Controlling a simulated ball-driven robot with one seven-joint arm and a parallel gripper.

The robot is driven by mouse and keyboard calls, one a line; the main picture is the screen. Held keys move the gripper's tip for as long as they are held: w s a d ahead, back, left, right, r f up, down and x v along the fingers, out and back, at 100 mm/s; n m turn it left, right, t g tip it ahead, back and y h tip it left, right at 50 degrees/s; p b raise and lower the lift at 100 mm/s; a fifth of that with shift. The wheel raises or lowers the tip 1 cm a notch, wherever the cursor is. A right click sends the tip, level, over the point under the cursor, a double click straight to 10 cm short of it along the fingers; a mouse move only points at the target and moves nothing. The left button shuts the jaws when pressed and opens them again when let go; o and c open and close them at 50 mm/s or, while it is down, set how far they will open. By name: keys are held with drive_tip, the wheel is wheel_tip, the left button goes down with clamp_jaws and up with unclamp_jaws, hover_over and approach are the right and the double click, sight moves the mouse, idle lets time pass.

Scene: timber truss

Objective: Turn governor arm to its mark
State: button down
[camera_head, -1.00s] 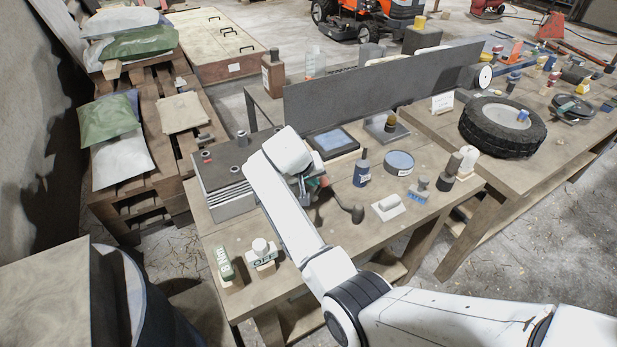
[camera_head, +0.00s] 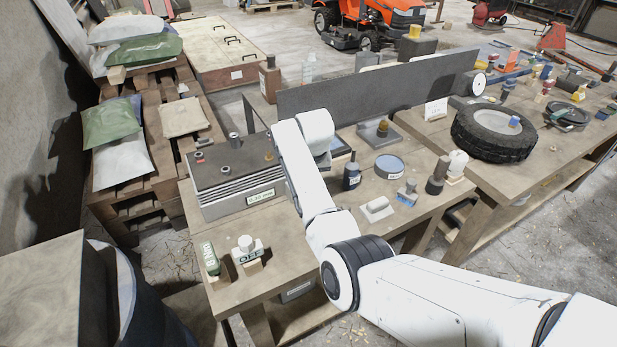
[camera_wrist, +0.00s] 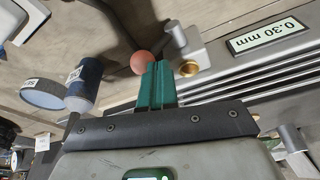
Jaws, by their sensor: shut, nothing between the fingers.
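The finned grey block (camera_head: 238,200), labelled 0.30 mm, sits at the left of the near bench; its fins (camera_wrist: 225,85) also fill the right of the wrist view. A dark rod with a red ball (camera_wrist: 143,62) beside a grey boss with a brass ring (camera_wrist: 188,68) looks like the governor arm. My gripper (camera_wrist: 157,66) has green fingers shut together and empty. Their tips are at the red ball in the picture; I cannot tell whether they touch it. The mark is not clear. In the head view my arm hides the gripper and the rod.
A long grey panel (camera_head: 375,85) stands behind.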

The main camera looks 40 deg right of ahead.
drive_tip(key=shift+s+d+f, duration=0.2)
drive_tip(key=shift+d+f, duration=0.05)
drive_tip(key=shift+d, duration=0.2)
idle(0.4)
drive_tip(key=shift+r, duration=0.1)
drive_tip(key=w+a+p+v, duration=0.1)
drive_tip(key=w+v, duration=0.1)
drive_tip(key=v, duration=1)
drive_tip(key=shift+s+r+p, duration=0.2)
drive_tip(key=shift+r+p, duration=0.2)
drive_tip(key=shift+r, duration=0.05)
